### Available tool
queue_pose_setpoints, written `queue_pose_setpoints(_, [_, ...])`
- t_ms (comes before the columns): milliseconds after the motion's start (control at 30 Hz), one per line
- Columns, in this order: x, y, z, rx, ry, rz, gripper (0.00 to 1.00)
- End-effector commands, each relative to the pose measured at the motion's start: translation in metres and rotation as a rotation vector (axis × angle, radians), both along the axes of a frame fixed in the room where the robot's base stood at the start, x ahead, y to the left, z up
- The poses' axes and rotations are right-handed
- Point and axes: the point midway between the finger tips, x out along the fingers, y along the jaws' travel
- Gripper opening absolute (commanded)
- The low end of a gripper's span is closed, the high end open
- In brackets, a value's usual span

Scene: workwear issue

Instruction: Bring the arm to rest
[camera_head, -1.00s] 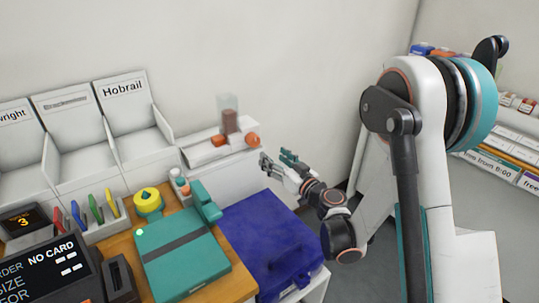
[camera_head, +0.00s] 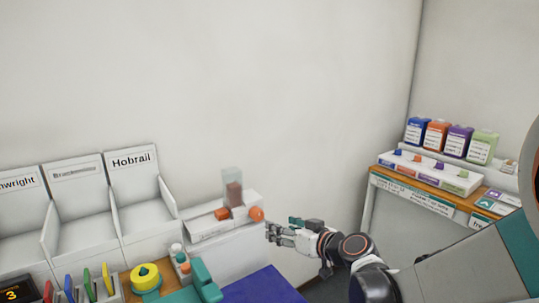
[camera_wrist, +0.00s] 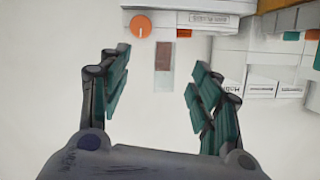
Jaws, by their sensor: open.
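My gripper (camera_head: 283,231) is open and empty in the head view. It is held in the air to the right of a white dispenser (camera_head: 205,228) with an orange knob (camera_head: 256,214) and a clear tube with a brown lower part (camera_head: 233,194). In the wrist view my gripper (camera_wrist: 158,85) shows its two teal-padded fingers spread wide. The tube (camera_wrist: 163,60) and the orange knob (camera_wrist: 140,27) appear beyond and between the fingers, apart from them. My arm reaches in from the right of the head view.
White bins (camera_head: 140,190), one labelled Hobrail, line the left wall. A blue cloth-like item (camera_head: 265,288) and a yellow roll (camera_head: 146,279) are at the bottom. A wooden-topped shelf (camera_head: 440,190) with colored boxes (camera_head: 459,141) stands at right. Bare wall is behind my gripper.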

Motion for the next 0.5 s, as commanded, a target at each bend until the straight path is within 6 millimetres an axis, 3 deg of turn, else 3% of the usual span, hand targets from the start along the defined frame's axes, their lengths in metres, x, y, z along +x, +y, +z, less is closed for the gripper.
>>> queue_pose_setpoints(200, [-0.049,-0.018,0.017,-0.074,0.129,-0.031,0.58])
queue_pose_setpoints(500, [-0.124,-0.055,0.023,-0.179,0.307,-0.129,0.58])
